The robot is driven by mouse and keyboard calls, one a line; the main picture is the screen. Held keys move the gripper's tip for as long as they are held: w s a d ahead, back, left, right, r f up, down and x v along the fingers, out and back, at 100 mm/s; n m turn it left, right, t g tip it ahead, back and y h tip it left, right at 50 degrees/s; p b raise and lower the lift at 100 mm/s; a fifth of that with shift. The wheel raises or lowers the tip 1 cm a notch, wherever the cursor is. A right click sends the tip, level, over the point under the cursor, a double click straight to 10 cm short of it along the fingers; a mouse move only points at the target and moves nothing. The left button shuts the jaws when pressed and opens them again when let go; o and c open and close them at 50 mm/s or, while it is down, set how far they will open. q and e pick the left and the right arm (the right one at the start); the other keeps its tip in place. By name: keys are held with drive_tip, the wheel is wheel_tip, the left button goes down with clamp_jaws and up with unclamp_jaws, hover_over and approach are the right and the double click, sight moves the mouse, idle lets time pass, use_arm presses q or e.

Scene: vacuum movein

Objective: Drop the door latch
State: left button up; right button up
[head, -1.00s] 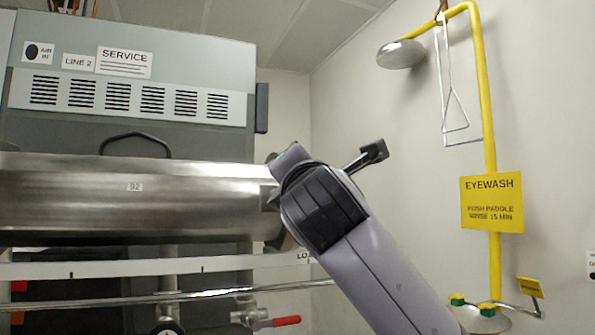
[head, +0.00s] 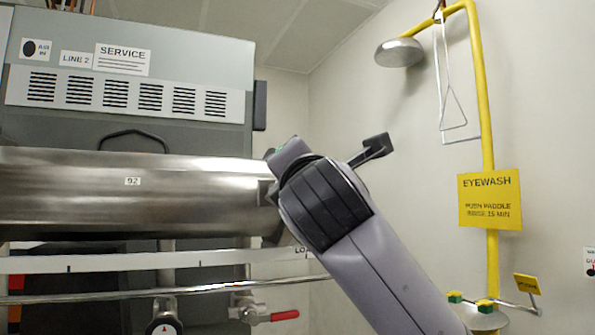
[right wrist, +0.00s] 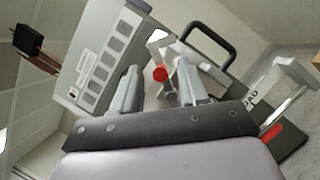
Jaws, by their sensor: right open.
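The door latch cannot be made out for certain. A round red knob (right wrist: 160,74) shows between and beyond my fingertips in the right wrist view; I cannot tell whether it belongs to the latch. The steel chamber cylinder (head: 90,210), labelled 92, lies across the left of the head view. My right arm crosses in front of its right end and hides the door side there. My right gripper (right wrist: 158,65) is open, its two fingers apart with nothing seen held. Its fingertips are hidden in the head view. My left gripper is out of view.
A grey cabinet (head: 185,60) with a SERVICE label stands behind the cylinder. A black loop handle (head: 133,135) shows above the cylinder. A rail (head: 90,297) and a red-handled valve (head: 284,315) are below. The yellow eyewash pipe (head: 487,110) stands at right; the wall between is bare.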

drive_tip(key=shift+b+v, duration=0.85)
drive_tip(key=shift+v, duration=1.9)
